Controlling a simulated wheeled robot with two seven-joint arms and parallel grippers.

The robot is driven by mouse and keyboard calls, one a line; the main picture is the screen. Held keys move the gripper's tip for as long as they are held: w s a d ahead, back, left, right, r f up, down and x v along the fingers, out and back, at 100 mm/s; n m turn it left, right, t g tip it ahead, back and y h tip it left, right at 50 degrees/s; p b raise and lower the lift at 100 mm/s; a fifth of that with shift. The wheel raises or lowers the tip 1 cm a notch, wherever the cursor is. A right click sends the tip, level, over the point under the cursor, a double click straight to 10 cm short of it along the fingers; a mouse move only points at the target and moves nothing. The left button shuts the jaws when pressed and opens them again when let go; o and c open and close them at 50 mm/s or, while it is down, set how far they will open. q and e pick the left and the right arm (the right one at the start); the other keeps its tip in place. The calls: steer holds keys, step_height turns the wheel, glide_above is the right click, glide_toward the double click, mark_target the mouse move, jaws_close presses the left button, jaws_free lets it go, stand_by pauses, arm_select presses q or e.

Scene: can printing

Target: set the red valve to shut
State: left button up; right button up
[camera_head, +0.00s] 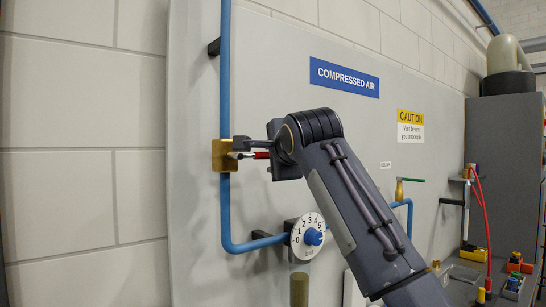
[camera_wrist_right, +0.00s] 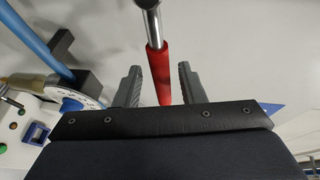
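The brass valve body (camera_head: 224,156) sits on the vertical blue pipe, on the grey panel. Its lever with a red grip (camera_head: 261,155) points right from the valve, roughly level and across the pipe. In the right wrist view the red grip (camera_wrist_right: 160,72) runs between the fingers, with a silver shaft beyond it. My right gripper (camera_head: 246,148) is at the lever; in its wrist view its two fingers (camera_wrist_right: 158,85) stand apart, with gaps on both sides of the grip. My arm hides part of the lever's end. My left gripper is out of view.
The blue pipe (camera_head: 225,80) runs down the panel and bends right. A "COMPRESSED AIR" sign (camera_head: 344,77) is above. A grey cabinet (camera_head: 503,160) and fittings are at right.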

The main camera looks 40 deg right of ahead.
steer(key=shift+s+r, duration=0.1)
steer(key=v, duration=0.7)
steer(key=shift+s+a+b, duration=0.25)
steer(key=shift+s+b, duration=0.05)
steer(key=shift+b, duration=0.15)
